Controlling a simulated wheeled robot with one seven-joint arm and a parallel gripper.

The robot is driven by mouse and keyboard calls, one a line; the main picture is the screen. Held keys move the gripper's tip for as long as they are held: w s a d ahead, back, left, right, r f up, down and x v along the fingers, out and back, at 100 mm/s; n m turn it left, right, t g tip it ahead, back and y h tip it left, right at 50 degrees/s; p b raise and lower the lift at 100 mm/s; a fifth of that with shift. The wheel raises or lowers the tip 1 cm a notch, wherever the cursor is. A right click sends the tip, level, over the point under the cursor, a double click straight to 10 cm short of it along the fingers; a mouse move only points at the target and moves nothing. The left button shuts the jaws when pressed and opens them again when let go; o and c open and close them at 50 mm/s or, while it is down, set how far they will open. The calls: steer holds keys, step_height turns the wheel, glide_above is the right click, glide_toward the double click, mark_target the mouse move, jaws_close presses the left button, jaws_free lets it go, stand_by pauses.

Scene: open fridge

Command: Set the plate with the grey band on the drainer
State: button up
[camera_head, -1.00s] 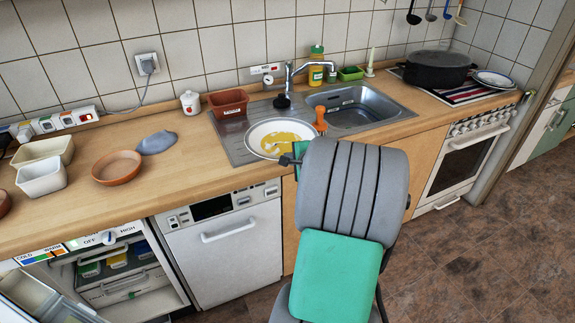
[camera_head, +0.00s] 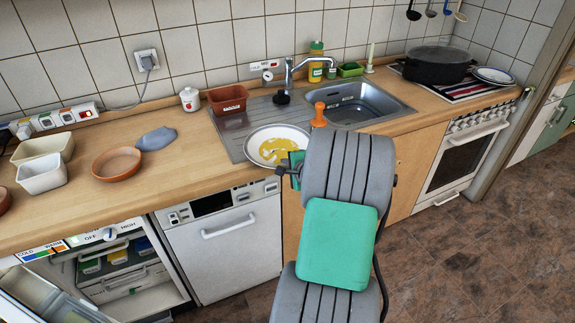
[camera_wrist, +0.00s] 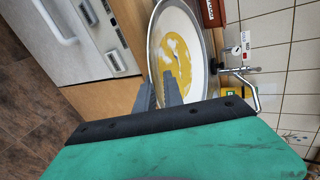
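The plate with the grey band (camera_head: 251,148) carries yellow food and shows over the front of the drainer (camera_head: 227,128), the ribbed metal left of the sink bowl. Whether it touches the drainer I cannot tell. In the wrist view the plate (camera_wrist: 203,45) is seen along its near rim, with the food on its face. My gripper (camera_wrist: 163,88) has its two fingers close together at this rim, and it appears shut on it. In the head view my gripper (camera_head: 290,165) is at the plate's front edge, partly hidden by my arm.
A brown tub (camera_head: 228,99) stands at the drainer's back left, and an orange-handled brush (camera_head: 319,114) is right of the plate. The tap (camera_head: 300,68) rises behind. Another plate (camera_head: 493,76) is by the pot (camera_head: 439,66). Counter left of the drainer is partly clear.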

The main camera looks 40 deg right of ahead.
steer(key=shift+o, duration=1.3)
